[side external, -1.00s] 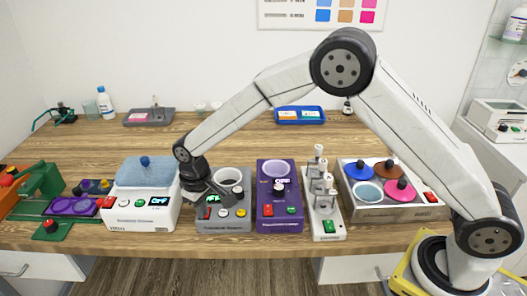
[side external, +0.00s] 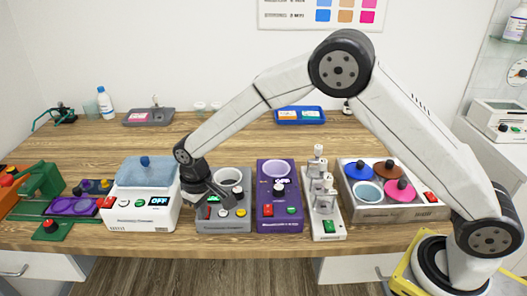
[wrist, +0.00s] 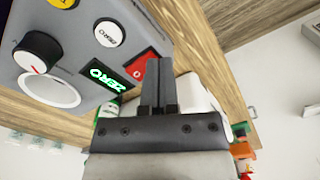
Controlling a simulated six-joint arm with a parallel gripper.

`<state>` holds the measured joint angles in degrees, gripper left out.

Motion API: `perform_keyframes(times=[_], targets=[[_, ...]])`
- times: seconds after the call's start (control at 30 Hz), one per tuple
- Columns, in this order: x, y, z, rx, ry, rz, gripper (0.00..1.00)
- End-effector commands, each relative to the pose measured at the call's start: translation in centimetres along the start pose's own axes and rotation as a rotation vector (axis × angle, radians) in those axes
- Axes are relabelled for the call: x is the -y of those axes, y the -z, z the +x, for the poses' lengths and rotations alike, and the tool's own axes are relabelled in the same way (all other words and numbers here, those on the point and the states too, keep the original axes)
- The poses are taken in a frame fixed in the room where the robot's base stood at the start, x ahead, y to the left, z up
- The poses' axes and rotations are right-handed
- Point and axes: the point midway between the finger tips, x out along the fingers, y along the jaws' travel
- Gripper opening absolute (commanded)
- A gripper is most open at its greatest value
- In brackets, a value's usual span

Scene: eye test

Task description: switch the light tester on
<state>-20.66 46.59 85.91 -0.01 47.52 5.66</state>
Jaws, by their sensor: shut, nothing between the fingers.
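A grey device (side external: 237,222) with a round white-rimmed well and a row of buttons stands at the front middle of the bench. I take it for the light tester; its front lettering is too small to read. Beside the display is a red rocker switch (wrist: 143,64) marked O, partly hidden by my fingers. My gripper (wrist: 153,72) is shut and empty, pointing down close over this switch side. Whether it touches the switch I cannot tell. In the side view my gripper (side external: 225,202) covers part of the device.
A white device with a blue-grey top (side external: 147,202) stands close on the left. A purple device (side external: 279,212) stands close on the right, then a stand with several posts (side external: 327,222) and a tray of coloured discs (side external: 415,213). The bench behind is mostly clear.

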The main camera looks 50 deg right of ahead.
Motion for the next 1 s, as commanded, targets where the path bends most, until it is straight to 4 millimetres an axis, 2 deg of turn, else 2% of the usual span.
perform_keyframes(times=[1.0], targets=[[0.0, 0.1, -5.7, -0.003, 0.0, 0.0, 0.0]])
